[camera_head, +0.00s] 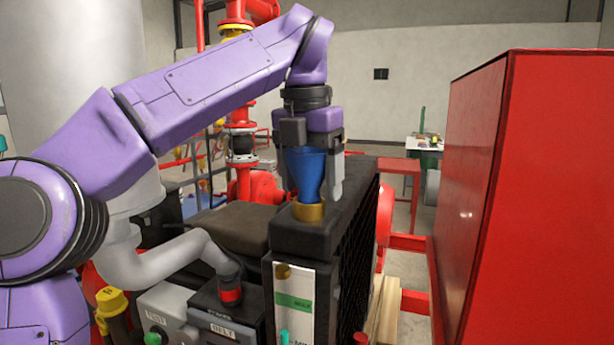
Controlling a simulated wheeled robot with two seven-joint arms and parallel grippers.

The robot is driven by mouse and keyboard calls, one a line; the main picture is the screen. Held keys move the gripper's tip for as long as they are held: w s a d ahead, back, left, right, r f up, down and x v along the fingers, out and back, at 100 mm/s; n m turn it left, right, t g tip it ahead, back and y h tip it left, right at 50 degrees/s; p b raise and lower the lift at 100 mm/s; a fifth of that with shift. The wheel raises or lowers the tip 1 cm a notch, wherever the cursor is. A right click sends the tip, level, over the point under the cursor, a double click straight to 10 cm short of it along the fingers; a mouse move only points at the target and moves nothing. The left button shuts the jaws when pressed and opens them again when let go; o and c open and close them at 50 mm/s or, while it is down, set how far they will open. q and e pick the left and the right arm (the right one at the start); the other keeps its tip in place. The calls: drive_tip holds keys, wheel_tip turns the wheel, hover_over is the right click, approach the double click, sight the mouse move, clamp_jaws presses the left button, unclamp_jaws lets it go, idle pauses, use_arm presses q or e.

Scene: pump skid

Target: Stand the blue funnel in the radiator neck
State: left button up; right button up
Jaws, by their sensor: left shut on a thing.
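The blue funnel (306,172) is upright between the fingers of my left gripper (311,175), which is shut on it. The gripper points down from above, with one grey finger showing on the right of the funnel. The radiator neck (308,211) is a brass-coloured ring on top of the black radiator (290,236). The funnel's narrow lower end is right at the neck and lines up with it. I cannot tell whether the spout is inside the neck or just behind its rim. My right gripper is not in view.
A large red cabinet (530,200) stands close on the right. A grey pipe (175,262) and control boxes (215,315) are in front, left of the radiator. Red pipework (240,150) rises behind. A small table (425,144) stands far back.

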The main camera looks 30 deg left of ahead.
use_arm(q)
drive_tip(key=o, duration=1.1)
drive_tip(key=shift+o, duration=0.2)
drive_tip(key=r+p, duration=0.2)
drive_tip(key=r, duration=0.1)
drive_tip(key=s+r+p, duration=0.1)
drive_tip(key=r+p, duration=0.1)
drive_tip(key=r, duration=0.2)
drive_tip(key=r+p, duration=0.2)
drive_tip(key=r, duration=0.1)
drive_tip(key=shift+s+r, duration=0.2)
drive_tip(key=shift+r, duration=0.1)
drive_tip(key=shift+w+f, duration=0.15)
